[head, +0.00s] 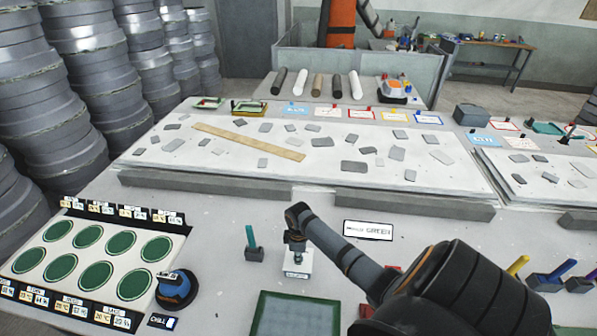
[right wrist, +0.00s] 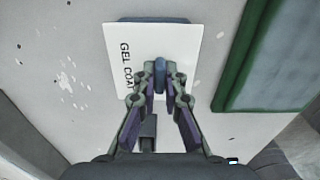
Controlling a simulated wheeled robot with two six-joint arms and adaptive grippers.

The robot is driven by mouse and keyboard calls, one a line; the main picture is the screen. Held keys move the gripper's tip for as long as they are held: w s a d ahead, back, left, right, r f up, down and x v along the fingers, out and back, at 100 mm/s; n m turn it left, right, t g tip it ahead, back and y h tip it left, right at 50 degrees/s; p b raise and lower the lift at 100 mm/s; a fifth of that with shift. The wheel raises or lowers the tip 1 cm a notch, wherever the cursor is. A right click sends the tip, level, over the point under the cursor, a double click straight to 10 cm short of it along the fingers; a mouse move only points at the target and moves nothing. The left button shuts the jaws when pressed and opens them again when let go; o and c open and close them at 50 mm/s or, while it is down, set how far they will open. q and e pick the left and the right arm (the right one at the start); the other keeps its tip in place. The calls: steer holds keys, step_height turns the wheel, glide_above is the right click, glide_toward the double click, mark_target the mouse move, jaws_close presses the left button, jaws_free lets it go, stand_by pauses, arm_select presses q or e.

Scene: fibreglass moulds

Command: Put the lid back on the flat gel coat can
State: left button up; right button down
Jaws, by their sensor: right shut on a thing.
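The white flat gel coat can (head: 298,262) stands on the near table in the head view, with small lettering at its front. My right gripper (head: 296,238) points down right over it. In the right wrist view my right gripper (right wrist: 160,76) is shut on a small blue knob (right wrist: 160,68), which I take for the lid's handle. Around it lies a white rectangle (right wrist: 187,42) lettered "GEL COA". I cannot tell where lid and can part, or whether they touch. My left gripper is not in view.
A green-framed panel (head: 262,330) lies nearer me. A dark green upright tool in a holder (head: 254,254) stands just left of the can. A blue round device (head: 175,290) sits farther left beside green discs.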

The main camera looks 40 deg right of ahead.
stand_by(0.3)
steer(key=c, duration=1.4)
jaws_free()
steer(key=shift+o, duration=0.2)
steer(key=o, duration=0.5)
step_height(320, 180, up, 2)
steer(key=shift+r+p, duration=0.15)
steer(key=shift+p, duration=1.1)
steer(key=shift+r, duration=1.9)
